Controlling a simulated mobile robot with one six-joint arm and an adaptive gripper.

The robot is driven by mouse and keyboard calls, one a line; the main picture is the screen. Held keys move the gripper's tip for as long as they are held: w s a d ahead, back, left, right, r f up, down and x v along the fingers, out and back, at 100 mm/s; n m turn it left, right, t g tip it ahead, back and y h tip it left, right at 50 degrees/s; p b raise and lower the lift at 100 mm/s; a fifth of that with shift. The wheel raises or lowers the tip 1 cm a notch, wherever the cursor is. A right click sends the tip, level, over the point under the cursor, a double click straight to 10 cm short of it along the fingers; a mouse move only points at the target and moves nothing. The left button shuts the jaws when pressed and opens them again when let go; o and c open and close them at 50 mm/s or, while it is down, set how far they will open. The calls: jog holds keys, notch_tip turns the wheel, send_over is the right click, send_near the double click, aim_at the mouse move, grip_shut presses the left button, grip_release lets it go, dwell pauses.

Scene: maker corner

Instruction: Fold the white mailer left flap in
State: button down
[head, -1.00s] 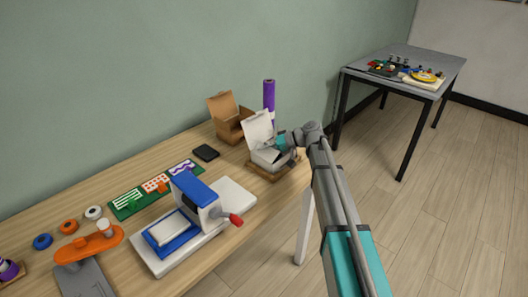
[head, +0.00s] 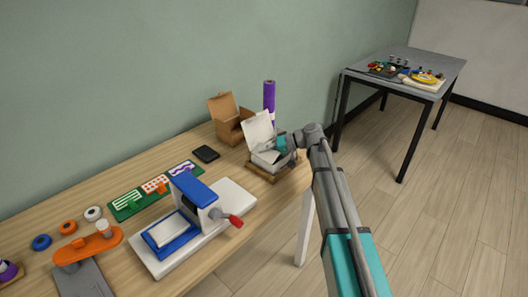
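The white mailer (head: 258,129) stands at the right end of the wooden workbench, on a brown wooden base (head: 256,172). Its tall lid panel is raised and leans back. My gripper (head: 280,145) is at the box's opening, on its right side, with my arm reaching in from the right. The fingertips are small here and partly lost against the box, so I cannot tell whether they are open or touching a flap. The left flap cannot be made out clearly.
An open brown cardboard box (head: 230,122) and a purple roll (head: 269,100) stand just behind the mailer. A black flat item (head: 206,153) lies to its left. A blue and white press (head: 190,220) with a red handle stands nearer. A grey table (head: 410,68) stands apart at back right.

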jog(key=shift+w+d+f+b, duration=0.1)
jog(key=shift+f+b, duration=0.15)
jog(key=shift+b, duration=0.2)
jog(key=shift+g+y, duration=0.3)
jog(key=shift+r, duration=0.1)
jog(key=c, duration=0.9)
grip_release()
jog(key=shift+o, duration=0.2)
jog(key=shift+r+p, duration=0.15)
jog(key=shift+p, duration=0.3)
